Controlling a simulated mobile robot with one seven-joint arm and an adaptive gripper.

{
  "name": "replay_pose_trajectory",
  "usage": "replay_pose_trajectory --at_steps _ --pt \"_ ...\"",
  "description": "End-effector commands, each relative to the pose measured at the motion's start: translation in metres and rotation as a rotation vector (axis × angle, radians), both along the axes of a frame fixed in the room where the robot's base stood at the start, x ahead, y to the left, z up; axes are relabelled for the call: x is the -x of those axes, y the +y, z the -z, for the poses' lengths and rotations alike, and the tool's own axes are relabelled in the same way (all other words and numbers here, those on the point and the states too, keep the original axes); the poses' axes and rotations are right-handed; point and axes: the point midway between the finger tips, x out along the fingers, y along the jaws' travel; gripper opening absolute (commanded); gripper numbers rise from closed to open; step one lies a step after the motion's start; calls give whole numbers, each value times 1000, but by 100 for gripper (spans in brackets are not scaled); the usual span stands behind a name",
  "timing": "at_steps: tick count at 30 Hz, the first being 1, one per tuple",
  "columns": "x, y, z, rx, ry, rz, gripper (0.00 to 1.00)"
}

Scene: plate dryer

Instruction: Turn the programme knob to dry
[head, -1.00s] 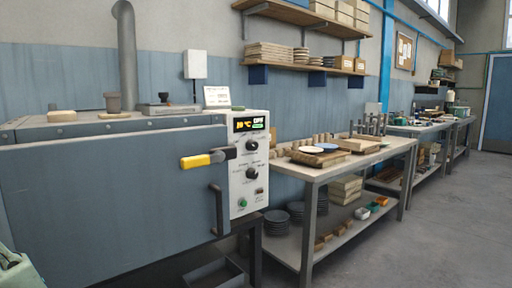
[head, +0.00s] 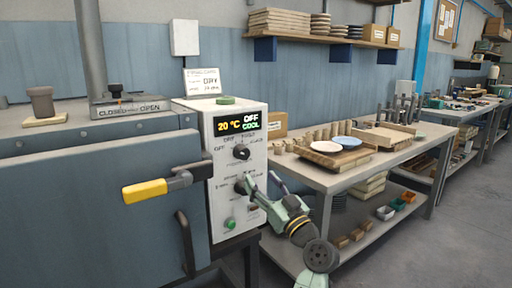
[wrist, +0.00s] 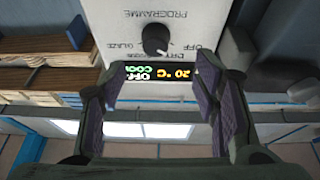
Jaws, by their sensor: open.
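The white control box (head: 237,180) stands at the right of the grey dryer. Its upper black knob, the programme knob (head: 241,153), sits under a lit display (head: 237,124) reading 20 °C, OFF and COOL. My gripper (head: 262,182) is open and empty in front of the panel, lower right of this knob in the head view. In the wrist view, the knob shows beyond my fingers (wrist: 160,78), apart from them.
A lower knob (head: 240,187) and a green button (head: 230,223) are on the same panel. A yellow-ended handle (head: 146,192) juts out left of the panel. A bench (head: 345,182) with plates and boards stands to the right.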

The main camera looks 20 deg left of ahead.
Motion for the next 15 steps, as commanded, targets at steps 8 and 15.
replay_pose_trajectory --at_steps 8,15 --pt "-13 7 -9 -21 -10 -27 56" --pt "-39 40 -28 -21 -8 -26 56"
